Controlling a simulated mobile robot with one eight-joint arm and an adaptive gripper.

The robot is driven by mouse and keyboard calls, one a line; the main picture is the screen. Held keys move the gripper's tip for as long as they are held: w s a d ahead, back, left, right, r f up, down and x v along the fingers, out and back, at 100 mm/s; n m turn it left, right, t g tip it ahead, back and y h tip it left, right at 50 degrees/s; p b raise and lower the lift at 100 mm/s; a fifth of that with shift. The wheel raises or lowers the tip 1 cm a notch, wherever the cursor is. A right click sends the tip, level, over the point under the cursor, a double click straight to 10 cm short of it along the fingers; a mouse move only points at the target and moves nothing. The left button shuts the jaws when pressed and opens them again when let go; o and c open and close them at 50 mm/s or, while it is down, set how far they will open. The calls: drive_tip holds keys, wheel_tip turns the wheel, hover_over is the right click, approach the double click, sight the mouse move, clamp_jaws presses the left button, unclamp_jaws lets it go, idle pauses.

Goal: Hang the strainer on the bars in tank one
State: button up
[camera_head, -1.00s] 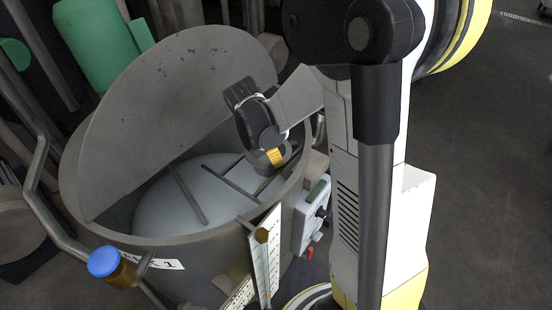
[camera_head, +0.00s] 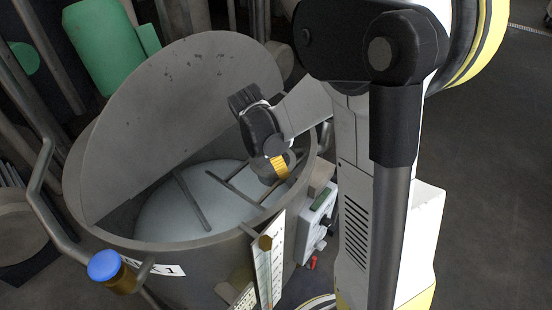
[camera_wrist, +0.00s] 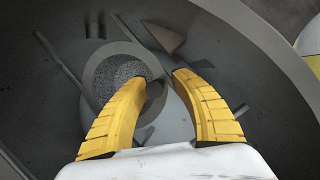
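The strainer (camera_wrist: 101,74) is a grey ring with a speckled dark mesh inside, seen in the wrist view within tank one. My left-hand yellow finger covers part of it. My gripper (camera_wrist: 162,72) has its two yellow fingers apart, with the strainer's right edge near the gap; I see no firm grip on it. Tank one (camera_head: 215,238) is a grey round vessel with its lid raised and pale liquid inside. Dark bars (camera_head: 193,200) cross its opening. In the head view my gripper (camera_head: 279,166) is low over the tank's right side, and the strainer cannot be made out clearly there. Whether it rests on the bars is unclear.
The raised lid (camera_head: 185,110) stands behind the opening. A blue-capped fitting (camera_head: 104,264) sticks out at the front left. A control box (camera_head: 316,222) and a white scale plate (camera_head: 270,262) are at the tank's right. Open floor lies farther right.

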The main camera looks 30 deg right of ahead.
drive_tip(key=v, duration=1.1)
drive_tip(key=shift+r, duration=0.1)
